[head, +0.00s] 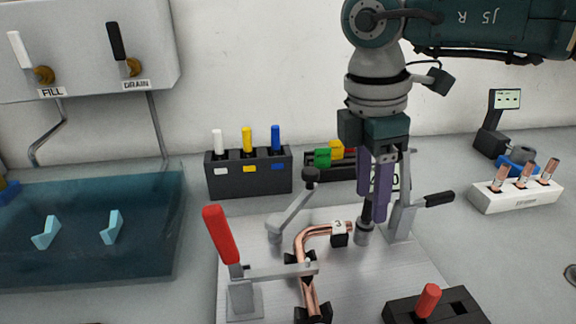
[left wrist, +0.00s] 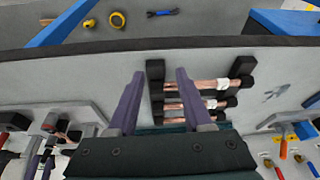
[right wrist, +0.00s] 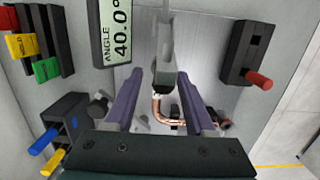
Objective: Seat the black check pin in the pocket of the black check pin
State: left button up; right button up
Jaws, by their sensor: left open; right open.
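In the head view, a dark upright pin (head: 367,211), apparently the black check pin, stands at a grey collar (head: 364,234) on the fixture plate. My right gripper (head: 373,212) points down there, fingers apart around or just in front of the pin; I cannot tell which. The right wrist view shows its two fingers (right wrist: 160,92) open, with the pin not clear between them. A black block (head: 459,309) at front right holds a red pin (head: 428,300) beside an empty pocket (right wrist: 262,30). My left gripper (left wrist: 160,73) is open and empty above a tube rack.
A copper tube (head: 301,244) lies on the fixture plate (head: 400,275). A red-handled clamp (head: 219,235) and a black-handled clamp (head: 438,200) flank it. A rack (head: 221,182) holds white, yellow and blue pins. An angle display (right wrist: 120,22) stands close to my right gripper.

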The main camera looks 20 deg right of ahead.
grip_shut()
jog(key=shift+r, duration=0.1)
dwell(0.6)
